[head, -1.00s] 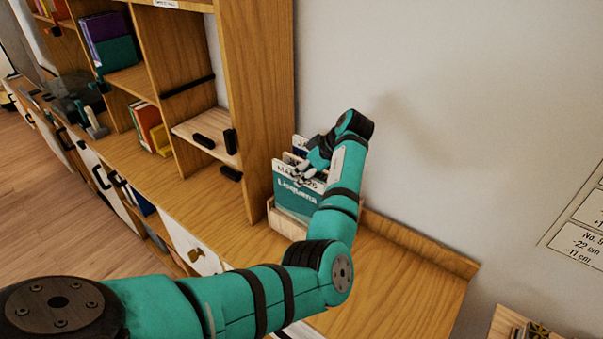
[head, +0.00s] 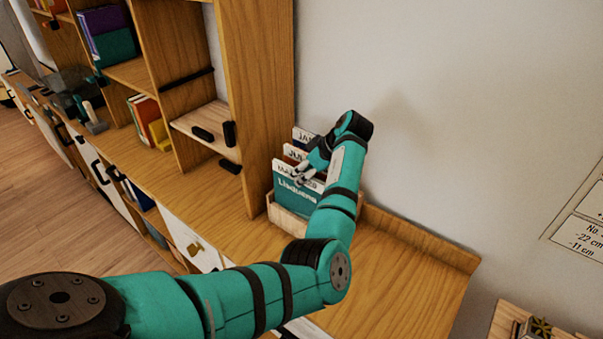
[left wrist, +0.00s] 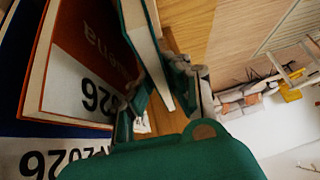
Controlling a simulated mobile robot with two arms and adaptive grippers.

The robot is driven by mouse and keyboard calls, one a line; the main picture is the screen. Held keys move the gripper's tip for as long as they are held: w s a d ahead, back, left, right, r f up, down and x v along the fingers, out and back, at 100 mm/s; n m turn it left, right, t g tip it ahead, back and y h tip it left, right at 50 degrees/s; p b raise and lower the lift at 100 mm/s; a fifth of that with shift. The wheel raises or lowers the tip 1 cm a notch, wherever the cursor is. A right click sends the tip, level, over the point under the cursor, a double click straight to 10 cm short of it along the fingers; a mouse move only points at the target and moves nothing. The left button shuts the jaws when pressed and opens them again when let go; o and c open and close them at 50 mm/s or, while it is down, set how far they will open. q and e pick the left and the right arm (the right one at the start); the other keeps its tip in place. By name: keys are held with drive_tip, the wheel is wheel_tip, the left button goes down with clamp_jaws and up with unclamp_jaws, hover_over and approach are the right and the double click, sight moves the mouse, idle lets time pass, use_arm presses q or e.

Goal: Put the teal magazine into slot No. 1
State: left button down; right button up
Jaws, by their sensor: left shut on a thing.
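The teal magazine (head: 292,200), titled Lisquena with a white date strip on top, stands upright at the front of a wooden magazine rack (head: 287,221). My left gripper (head: 303,179) is at its top edge. In the left wrist view the left fingers (left wrist: 158,88) are shut on the teal magazine (left wrist: 152,50), one on each side, with its pale pages between them. The magazine's lower part sits inside the rack. No slot marked No. 1 can be made out. My right gripper is not in view.
Behind it in the rack stand an orange magazine (left wrist: 95,60) and a dark blue one (left wrist: 20,130). A wooden shelf unit (head: 262,100) rises close on the left and the wall is behind. The counter (head: 400,275) to the right is bare.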

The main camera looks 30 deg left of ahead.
use_arm(q)
drive_tip(key=shift+f, duration=0.55)
drive_tip(key=c, duration=1.2)
unclamp_jaws()
drive_tip(key=shift+s, duration=0.1)
drive_tip(key=shift+c, duration=0.2)
drive_tip(key=shift+r, duration=0.1)
drive_tip(key=v, duration=1.1)
drive_tip(key=shift+d+r, duration=0.2)
drive_tip(key=shift+r, duration=0.15)
drive_tip(key=shift+d+f, duration=0.1)
